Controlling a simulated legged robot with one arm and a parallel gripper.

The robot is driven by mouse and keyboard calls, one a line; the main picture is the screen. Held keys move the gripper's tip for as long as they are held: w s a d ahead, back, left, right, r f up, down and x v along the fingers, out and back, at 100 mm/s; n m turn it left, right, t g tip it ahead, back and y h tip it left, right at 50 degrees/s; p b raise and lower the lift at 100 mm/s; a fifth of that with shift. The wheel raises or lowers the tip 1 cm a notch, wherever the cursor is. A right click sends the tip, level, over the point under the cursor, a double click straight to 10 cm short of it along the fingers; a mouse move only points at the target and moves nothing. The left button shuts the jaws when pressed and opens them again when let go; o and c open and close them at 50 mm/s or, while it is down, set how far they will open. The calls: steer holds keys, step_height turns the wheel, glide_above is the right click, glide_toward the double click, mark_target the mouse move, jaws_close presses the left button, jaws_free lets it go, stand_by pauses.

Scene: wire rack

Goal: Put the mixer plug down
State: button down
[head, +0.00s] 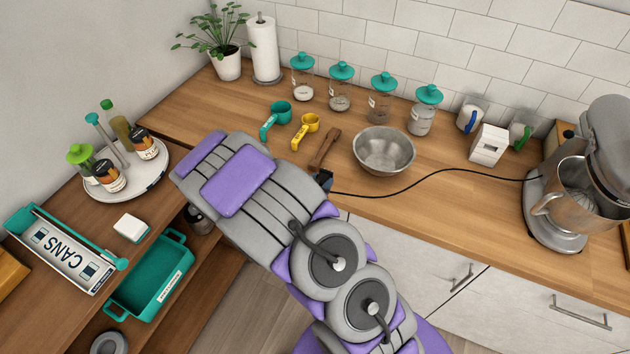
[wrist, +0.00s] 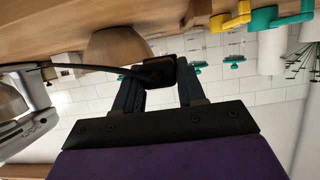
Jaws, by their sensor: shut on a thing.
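The black mixer plug (wrist: 164,71) sits between the two dark fingers of my gripper (wrist: 157,76) in the wrist view, and the gripper is shut on it. In the head view my arm hides most of the gripper; only a small dark end shows at the counter's front edge, and I cannot tell plug from finger there. The black cord (head: 430,177) runs from there across the wooden counter (head: 455,215) to the grey stand mixer (head: 553,222) at the right. I cannot tell whether the plug touches the counter.
A metal bowl (head: 384,152) stands just right of the plug. A wooden utensil (head: 325,149), yellow cup (head: 306,129) and teal cup (head: 276,117) lie to the left. Several teal-lidded jars line the wall. The counter front between bowl and mixer is clear except for the cord.

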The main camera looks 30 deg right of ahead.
steer(key=w+b, duration=0.1)
steer(key=b, duration=0.1)
steer(key=shift+w+a+f+b, duration=0.1)
steer(key=shift+w+f+b, duration=0.1)
steer(key=shift+w+b, duration=0.2)
steer(key=w, duration=0.1)
steer(key=w+d, duration=0.1)
steer(key=w, duration=0.3)
steer(key=shift+w+d+f, duration=0.15)
steer(key=shift+d+f, duration=0.05)
steer(key=shift+d, duration=0.15)
step_height(320, 180, down, 4)
steer(key=shift+a+r+b, duration=0.1)
steer(key=shift+r+b, duration=0.15)
steer(key=shift+b, duration=0.45)
steer(key=shift+r, duration=0.1)
steer(key=shift+f, duration=0.45)
steer(key=shift+f, duration=0.15)
steer(key=c, duration=0.7)
jaws_free()
steer(key=shift+o, duration=0.2)
